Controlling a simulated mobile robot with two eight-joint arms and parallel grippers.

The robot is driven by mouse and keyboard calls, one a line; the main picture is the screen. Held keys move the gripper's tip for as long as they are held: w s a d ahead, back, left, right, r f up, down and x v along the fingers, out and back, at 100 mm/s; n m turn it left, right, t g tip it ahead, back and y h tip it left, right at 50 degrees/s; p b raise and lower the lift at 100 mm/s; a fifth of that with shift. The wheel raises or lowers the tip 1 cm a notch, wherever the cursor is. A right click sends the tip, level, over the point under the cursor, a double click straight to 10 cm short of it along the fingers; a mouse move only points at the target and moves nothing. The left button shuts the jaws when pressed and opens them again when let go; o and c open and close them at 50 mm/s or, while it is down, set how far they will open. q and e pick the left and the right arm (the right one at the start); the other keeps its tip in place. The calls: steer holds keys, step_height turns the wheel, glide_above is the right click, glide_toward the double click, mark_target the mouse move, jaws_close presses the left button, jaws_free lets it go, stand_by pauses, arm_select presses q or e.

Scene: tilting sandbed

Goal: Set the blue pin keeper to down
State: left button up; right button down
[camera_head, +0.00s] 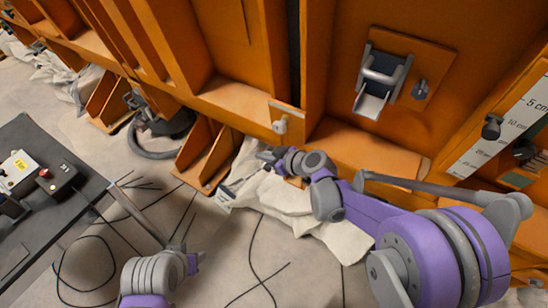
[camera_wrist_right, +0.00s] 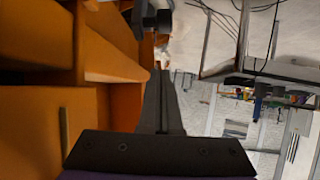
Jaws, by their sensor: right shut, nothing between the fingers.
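A small blue-grey pin-like piece (camera_head: 420,90) sits on an orange plate at the upper right of the head view, beside a grey metal bracket (camera_head: 384,72). It looks like the blue pin keeper; its setting is too small to tell. My right gripper (camera_head: 264,156) is shut and empty, well to the left of and below that plate, close to the orange frame. In the right wrist view its dark fingers (camera_wrist_right: 162,100) lie together, with nothing between them.
A white knob (camera_head: 281,124) sticks out of the orange frame just above my right gripper. A dark knob (camera_head: 492,128) stands beside the centimetre scale (camera_head: 500,125). Crumpled pale cloth (camera_head: 290,205) and thin cables lie on the floor. A dark table (camera_head: 55,150) stands left.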

mark_target(268, 168)
arm_select(q)
steer(key=shift+f, duration=0.1)
arm_select(e)
steer(key=shift+s+d+f, duration=0.1)
steer(key=shift+d+f, duration=0.1)
steer(key=shift+f, duration=0.4)
steer(key=shift+s+d+f, duration=0.1)
steer(key=shift+d+f, duration=0.05)
steer(key=shift+f, duration=0.45)
steer(key=shift+s+d+f, duration=0.1)
steer(key=shift+d+f, duration=0.1)
steer(key=shift+f, duration=0.4)
arm_select(q)
steer(key=shift+f, duration=0.1)
